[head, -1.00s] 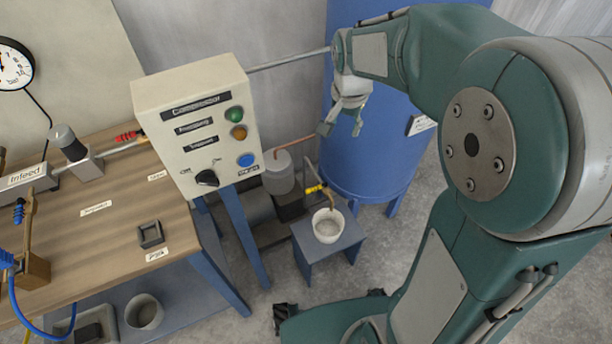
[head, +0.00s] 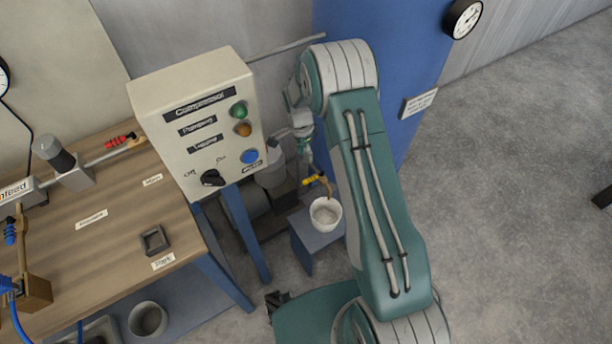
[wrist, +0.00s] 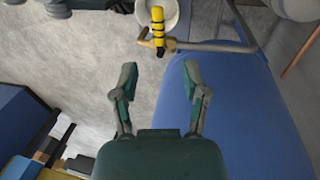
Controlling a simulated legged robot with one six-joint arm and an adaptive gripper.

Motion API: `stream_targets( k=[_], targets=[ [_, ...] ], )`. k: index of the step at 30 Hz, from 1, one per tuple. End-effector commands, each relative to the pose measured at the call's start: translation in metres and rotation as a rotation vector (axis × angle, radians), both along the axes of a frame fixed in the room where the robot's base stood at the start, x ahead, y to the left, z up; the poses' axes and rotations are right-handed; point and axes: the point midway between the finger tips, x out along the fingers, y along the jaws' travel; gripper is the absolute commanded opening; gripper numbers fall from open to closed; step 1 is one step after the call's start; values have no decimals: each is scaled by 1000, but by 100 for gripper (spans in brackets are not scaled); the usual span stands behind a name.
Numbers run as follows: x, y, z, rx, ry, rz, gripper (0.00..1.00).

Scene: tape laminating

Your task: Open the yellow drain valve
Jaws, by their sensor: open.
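The yellow drain valve (head: 314,180) sits on a short brass pipe above a white cup, beside the blue tank. In the head view my gripper (head: 291,140) hangs above and slightly left of the valve, partly hidden by my arm.
The white cup (head: 326,214) stands on a small blue stand (head: 304,242) under the valve. The blue tank (head: 405,140) is behind my arm. The cream compressor control box (head: 160,105) and wooden bench (head: 110,235) are on the left. Open floor (head: 510,220) lies to the right.

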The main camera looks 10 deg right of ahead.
Motion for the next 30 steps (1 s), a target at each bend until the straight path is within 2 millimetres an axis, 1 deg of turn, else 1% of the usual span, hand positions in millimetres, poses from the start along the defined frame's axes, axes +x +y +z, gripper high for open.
stream_targets(
  k=[5,12,15,18,21,29,30],
  targets=[
    [-6,-2,-27,0,5,0,58],
    [-15,-4,-70,-1,5,1,58],
    [-17,-5,-85,-1,3,1,58],
    [-19,-6,-95,-1,2,1,58],
    [-19,-6,-99,-1,1,2,58],
    [-20,-6,-101,-1,1,2,58],
    [-20,-6,-101,-1,1,2,45]
  ],
)
